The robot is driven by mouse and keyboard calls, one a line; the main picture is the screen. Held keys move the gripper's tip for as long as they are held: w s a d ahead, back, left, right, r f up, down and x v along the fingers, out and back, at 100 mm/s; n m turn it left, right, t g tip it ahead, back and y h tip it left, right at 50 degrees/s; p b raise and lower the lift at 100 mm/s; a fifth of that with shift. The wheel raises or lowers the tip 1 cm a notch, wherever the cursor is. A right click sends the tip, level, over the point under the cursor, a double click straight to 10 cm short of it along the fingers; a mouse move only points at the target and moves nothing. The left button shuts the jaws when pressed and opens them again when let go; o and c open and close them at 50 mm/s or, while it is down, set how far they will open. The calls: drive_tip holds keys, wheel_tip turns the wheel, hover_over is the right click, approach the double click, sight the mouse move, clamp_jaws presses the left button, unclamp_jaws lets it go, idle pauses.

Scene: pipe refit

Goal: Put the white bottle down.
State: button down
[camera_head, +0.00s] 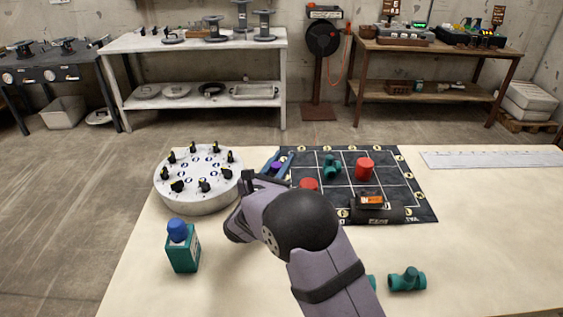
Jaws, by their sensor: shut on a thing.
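No white bottle can be made out in this view. My gripper (264,180) is over the left edge of the dark gridded mat (420,205), partly hidden by my own wrist. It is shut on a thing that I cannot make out. Blue bars with a small purple piece (277,166) show just beyond the gripper; I cannot tell whether they touch it. A teal bottle with a blue cap (183,250) stands upright on the table at the front left, apart from my gripper.
A round white holder with several black-and-yellow pegs (197,203) stands left of my gripper. On the mat are a teal fitting (331,167), red cylinders (365,168) and an orange-black device (371,200). Another teal fitting (407,280) lies in front.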

drive_tip(key=shift+f, duration=0.15)
drive_tip(key=shift+f+b, duration=0.4)
drive_tip(key=c, duration=1.5)
unclamp_jaws()
drive_tip(key=v, duration=0.8)
drive_tip(key=b+v, duration=0.1)
drive_tip(key=v, duration=0.3)
drive_tip(key=shift+r, duration=0.3)
